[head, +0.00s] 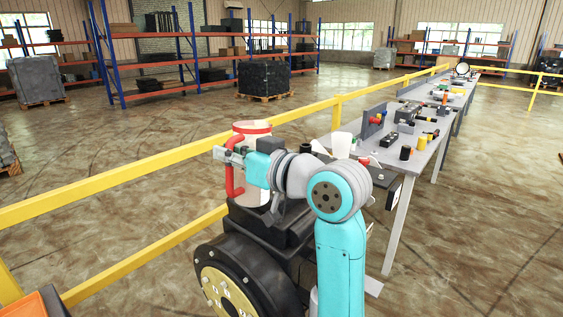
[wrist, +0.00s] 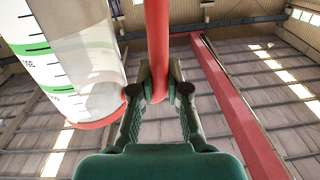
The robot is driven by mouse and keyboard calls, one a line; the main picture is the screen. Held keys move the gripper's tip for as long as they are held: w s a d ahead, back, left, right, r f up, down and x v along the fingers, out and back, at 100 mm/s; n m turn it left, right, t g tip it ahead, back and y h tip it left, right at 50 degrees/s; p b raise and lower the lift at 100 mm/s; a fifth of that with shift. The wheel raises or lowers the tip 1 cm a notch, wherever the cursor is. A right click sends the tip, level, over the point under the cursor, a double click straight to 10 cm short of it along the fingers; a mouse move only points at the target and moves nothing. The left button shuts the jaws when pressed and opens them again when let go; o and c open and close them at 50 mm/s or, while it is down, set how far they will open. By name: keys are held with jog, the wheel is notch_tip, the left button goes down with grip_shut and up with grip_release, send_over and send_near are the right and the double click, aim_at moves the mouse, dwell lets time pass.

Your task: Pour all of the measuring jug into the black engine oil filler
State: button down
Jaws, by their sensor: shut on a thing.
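The measuring jug (head: 254,186) is white with a red rim and a red handle (head: 231,178), and looks about upright in the head view. In the wrist view its marked wall (wrist: 62,55) fills the upper left, with green and black scale lines. My gripper (head: 228,155) is shut on the red handle, which runs between the two fingers in the wrist view (wrist: 160,85). The jug is over or on a black engine-like block (head: 270,234); I cannot tell whether they touch. I cannot make out the black oil filler. The jug's contents are not visible.
A large black round housing with a yellowish face (head: 226,292) is below the jug. A yellow railing (head: 140,181) runs behind it. A long grey workbench (head: 400,170) with tools and small parts is to the right. Open floor lies beyond the railing.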

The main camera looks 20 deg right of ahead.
aim_at(261, 121)
jog(key=shift+w+d+r+m, duration=0.35)
jog(key=shift+r+m, duration=0.2)
jog(key=shift+w+d+r+m, duration=0.35)
jog(key=shift+r+m, duration=0.15)
jog(key=shift+m, duration=0.05)
jog(key=shift+w+d+r+m+g, duration=0.3)
jog(key=shift+w+d+m, duration=0.1)
jog(key=shift+w+m, duration=0.15)
jog(key=shift+w+d+r+m+g, duration=0.2)
jog(key=shift+w+d+r+m, duration=0.05)
jog(key=shift+w+d+m, duration=0.25)
jog(key=shift+w+d+r+m, duration=0.15)
jog(key=shift+w+d+m, duration=0.35)
jog(key=shift+w+m, duration=0.2)
jog(key=shift+w+d+m+g, duration=0.3)
jog(key=shift+w+d+m, duration=0.15)
jog(key=shift+m, duration=0.4)
jog(key=shift+w+d+f+m+g, duration=0.2)
jog(key=shift+w+d+f+m, duration=0.1)
jog(key=shift+w+d+m, duration=0.3)
jog(key=shift+w+d+f+m+g, duration=0.2)
jog(key=shift+w+d+f+m, duration=0.15)
jog(key=shift+m, duration=0.35)
jog(key=shift+w+d+r+m+p, duration=0.35)
jog(key=shift+w+r+m+p, duration=0.3)
jog(key=shift+p, duration=0.3)
dwell(2.1)
